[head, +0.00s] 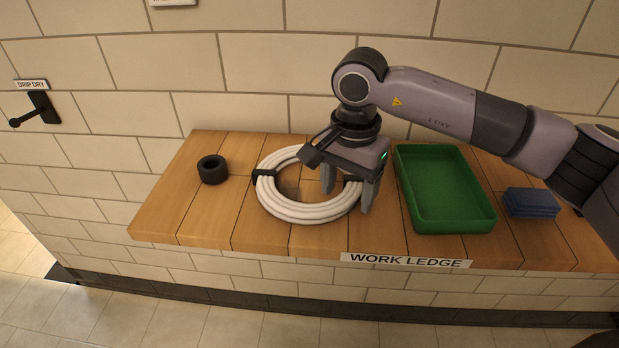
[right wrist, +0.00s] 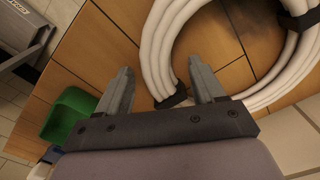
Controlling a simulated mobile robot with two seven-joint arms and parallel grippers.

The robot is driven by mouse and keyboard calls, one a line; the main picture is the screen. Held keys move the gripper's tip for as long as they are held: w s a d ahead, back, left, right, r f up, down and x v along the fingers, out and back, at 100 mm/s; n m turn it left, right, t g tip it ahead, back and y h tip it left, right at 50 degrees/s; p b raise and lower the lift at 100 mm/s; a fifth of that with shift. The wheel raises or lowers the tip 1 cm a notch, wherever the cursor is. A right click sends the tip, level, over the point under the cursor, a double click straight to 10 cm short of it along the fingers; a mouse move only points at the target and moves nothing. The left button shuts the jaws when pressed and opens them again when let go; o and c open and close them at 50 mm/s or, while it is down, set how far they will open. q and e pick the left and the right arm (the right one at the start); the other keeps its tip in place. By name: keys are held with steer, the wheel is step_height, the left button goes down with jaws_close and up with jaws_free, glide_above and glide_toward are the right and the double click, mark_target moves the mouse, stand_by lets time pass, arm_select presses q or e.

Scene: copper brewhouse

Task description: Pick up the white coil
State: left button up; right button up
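The white coil (head: 300,213) lies flat on the wooden ledge, its loops bound by black ties. It also shows in the right wrist view (right wrist: 154,45). My right gripper (head: 348,195) points down at the coil's right side, its fingers apart. In the right wrist view, my right gripper (right wrist: 157,78) has one finger outside the ring and the other towards its inside, with a black tie (right wrist: 173,98) between them. I cannot tell whether the fingers touch the coil. My left gripper is out of view.
The wooden ledge (head: 165,215) also holds a black ring (head: 212,170) at left, a green tray (head: 447,190) close right of my gripper, and a blue stack (head: 531,203) further right. A tiled wall with a black hook (head: 38,110) under a "DRIP DRY" sign stands behind.

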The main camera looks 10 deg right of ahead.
jaws_close()
steer(key=shift+r, duration=0.15)
